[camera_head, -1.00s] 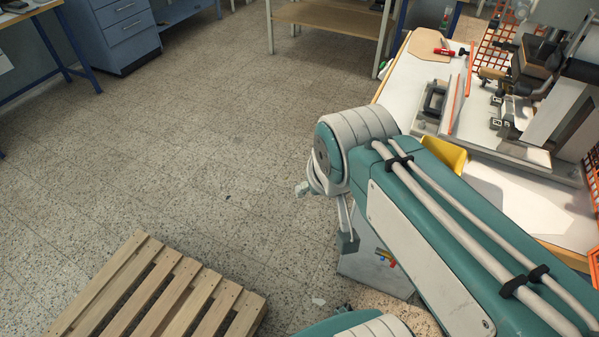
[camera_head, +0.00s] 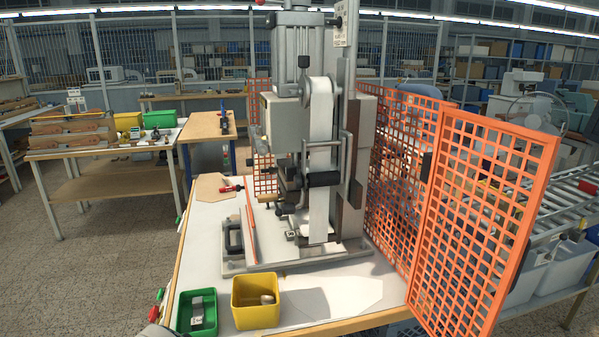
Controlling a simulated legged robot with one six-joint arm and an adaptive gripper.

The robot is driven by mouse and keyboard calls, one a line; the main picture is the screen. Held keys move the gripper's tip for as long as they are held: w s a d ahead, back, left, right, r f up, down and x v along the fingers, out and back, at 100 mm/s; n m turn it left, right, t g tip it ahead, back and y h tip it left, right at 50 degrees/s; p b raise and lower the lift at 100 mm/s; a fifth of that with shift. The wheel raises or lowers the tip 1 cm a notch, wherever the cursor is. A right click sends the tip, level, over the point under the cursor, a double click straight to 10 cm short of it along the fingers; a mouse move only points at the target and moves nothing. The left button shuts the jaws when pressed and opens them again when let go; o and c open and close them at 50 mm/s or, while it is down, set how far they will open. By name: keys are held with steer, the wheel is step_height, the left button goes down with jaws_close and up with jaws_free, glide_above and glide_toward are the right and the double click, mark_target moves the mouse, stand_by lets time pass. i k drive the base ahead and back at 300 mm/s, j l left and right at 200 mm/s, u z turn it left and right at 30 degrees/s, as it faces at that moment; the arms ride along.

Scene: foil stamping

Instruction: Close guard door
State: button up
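The guard door appears to be the orange mesh panel (camera_head: 480,215) at the front right of the bench. It stands upright and swung outward, past the bench's right edge, so the front of the machine is uncovered. A dark fitting (camera_head: 427,167) sits at its left edge, where it meets the fixed orange mesh guard (camera_head: 395,165). The foil stamping machine (camera_head: 318,150) stands on the bench, with a white foil strip on its front. My gripper is not in view.
A yellow bin (camera_head: 255,312) and a green bin (camera_head: 184,318) stand at the bench's front left. A black-handled piece (camera_head: 233,236) and a red-handled tool (camera_head: 231,188) lie left of the machine. A roller conveyor (camera_head: 570,190) with grey bins is behind the door at right.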

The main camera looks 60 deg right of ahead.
mark_target(520, 243)
steer(key=l+z, duration=0.1)
steer(key=z, duration=0.25)
steer(key=i+l+z, duration=0.1)
steer(key=z, duration=0.25)
steer(key=k+j+z, duration=0.15)
steer(key=z, duration=1.6)
steer(key=k+l, duration=0.3)
steer(key=k, duration=0.2)
steer(key=k+l+u, duration=0.15)
steer(key=k+l, duration=0.15)
steer(key=k, duration=0.25)
